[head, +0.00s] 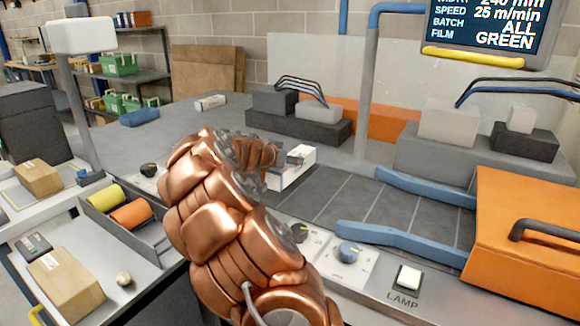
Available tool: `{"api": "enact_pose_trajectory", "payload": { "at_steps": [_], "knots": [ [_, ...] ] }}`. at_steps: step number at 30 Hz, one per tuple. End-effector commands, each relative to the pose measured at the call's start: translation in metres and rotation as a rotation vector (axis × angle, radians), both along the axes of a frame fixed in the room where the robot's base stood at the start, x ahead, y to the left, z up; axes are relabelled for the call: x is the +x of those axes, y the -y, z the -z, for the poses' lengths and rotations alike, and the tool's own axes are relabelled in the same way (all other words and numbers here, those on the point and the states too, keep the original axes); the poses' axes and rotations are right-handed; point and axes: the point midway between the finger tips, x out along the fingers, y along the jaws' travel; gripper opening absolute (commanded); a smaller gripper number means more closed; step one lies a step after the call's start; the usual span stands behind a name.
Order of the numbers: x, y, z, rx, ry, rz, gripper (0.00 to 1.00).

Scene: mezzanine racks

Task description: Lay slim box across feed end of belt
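A slim white box (298,172) lies or is held just past the end of my copper arm, at the near left end of the dark belt (385,205). My gripper (294,156) is at the box's top; a small grey part of it shows there. The arm hides most of the gripper and the box's left part. I cannot tell whether the fingers are closed on the box or whether the box touches the belt. Blue guide rails (410,240) flank the belt toward the orange housing (525,235) on the right.
Another pale slim box (210,102) and a blue item (139,117) lie on the grey table behind. A grey post (368,90) stands behind the belt. A control panel with knobs (349,252) and a lamp switch (408,278) is in front. Cartons (66,285) and film rolls (131,214) sit left.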

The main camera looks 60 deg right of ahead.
Motion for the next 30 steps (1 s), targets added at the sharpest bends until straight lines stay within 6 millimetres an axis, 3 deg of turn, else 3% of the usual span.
{"api": "enact_pose_trajectory", "payload": {
  "at_steps": [5,13,28,29,30],
  "knots": [
    [0.002,0.009,0.002,0.000,-0.001,0.002,0.09],
    [0.002,0.007,0.032,-0.002,-0.001,0.002,0.09],
    [0.002,0.007,0.038,-0.002,0.002,0.001,0.09],
    [0.002,0.007,0.037,-0.001,0.001,0.002,0.64],
    [0.002,0.007,0.037,-0.001,0.001,0.002,0.68]
  ]
}}
